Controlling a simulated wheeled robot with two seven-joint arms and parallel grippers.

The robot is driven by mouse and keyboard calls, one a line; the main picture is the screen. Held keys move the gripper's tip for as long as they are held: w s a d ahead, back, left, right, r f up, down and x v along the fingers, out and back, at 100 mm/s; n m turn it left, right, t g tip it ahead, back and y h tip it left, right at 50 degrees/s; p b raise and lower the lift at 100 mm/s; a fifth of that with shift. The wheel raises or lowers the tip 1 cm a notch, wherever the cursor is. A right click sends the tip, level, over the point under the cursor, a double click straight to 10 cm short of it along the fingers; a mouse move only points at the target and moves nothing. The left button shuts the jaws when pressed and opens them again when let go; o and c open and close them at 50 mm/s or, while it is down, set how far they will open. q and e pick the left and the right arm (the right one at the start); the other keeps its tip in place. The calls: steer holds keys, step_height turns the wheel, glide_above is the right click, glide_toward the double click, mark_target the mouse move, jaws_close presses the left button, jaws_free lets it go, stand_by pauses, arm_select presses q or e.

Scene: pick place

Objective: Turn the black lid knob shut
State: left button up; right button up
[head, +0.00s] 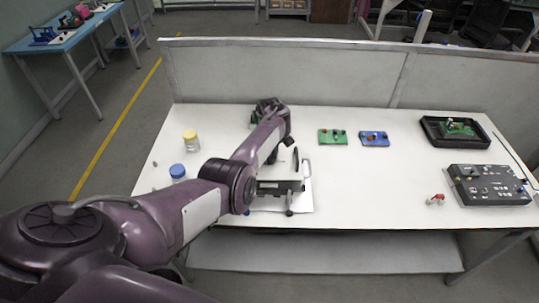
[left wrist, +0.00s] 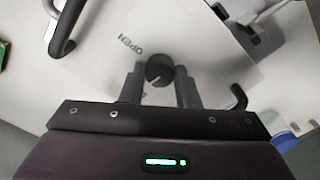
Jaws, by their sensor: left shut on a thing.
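The black lid knob (left wrist: 159,70) is in the middle of the left wrist view, on a white lid (left wrist: 110,40) that bears the printed word "OPEN". My left gripper (left wrist: 160,88) has its two fingers on either side of the knob and is shut on it. In the head view my left arm reaches over the white device (head: 300,201), and the arm hides the knob and the fingertips there. A dark handle (left wrist: 62,40) stands at the upper left of the lid in the left wrist view. My right gripper is not in view.
Left of the device stand a yellow-lidded jar (head: 191,141) and a blue-lidded jar (head: 178,172). A black tray (head: 455,132) and dark panel (head: 490,186) sit at the right.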

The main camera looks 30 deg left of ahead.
arm_select(q)
steer(key=shift+n, duration=0.6)
steer(key=o, duration=1)
step_height(320, 180, up, 8)
steer(key=shift+f+p, duration=0.1)
steer(key=shift+p, duration=0.4)
steer(key=shift+f, duration=0.1)
